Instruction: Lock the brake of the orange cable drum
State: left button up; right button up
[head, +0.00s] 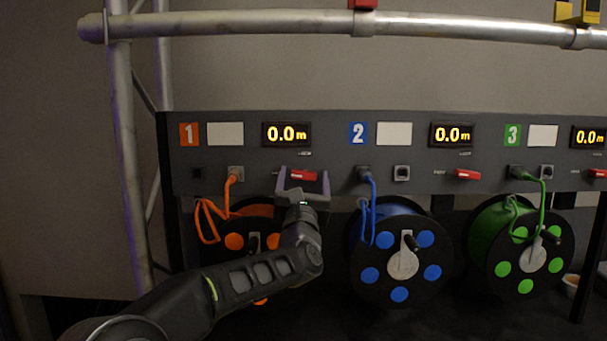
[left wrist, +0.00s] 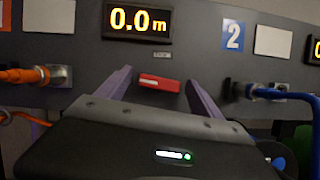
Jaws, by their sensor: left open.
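The orange cable drum (head: 235,241) hangs below the panel under number 1, and my left arm hides much of it. Its orange cable (head: 231,190) runs up to a socket on the panel; the cable also shows in the left wrist view (left wrist: 22,75). A red brake lever (head: 303,175) sits on the panel below the 0.0 m display (head: 287,134). My left gripper (head: 304,181) is open, with one finger on either side of the red lever. In the left wrist view the lever (left wrist: 160,84) lies between the fingertips; contact cannot be told.
The blue drum (head: 399,296) and green drum (head: 503,269) hang to the right, with red levers (head: 467,174) above. A metal truss tube (head: 250,26) crosses above the panel. A truss upright (head: 126,150) stands at the left.

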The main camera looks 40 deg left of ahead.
pick_arm(q)
jog(key=shift+c, duration=0.4)
jog(key=c, duration=1.3)
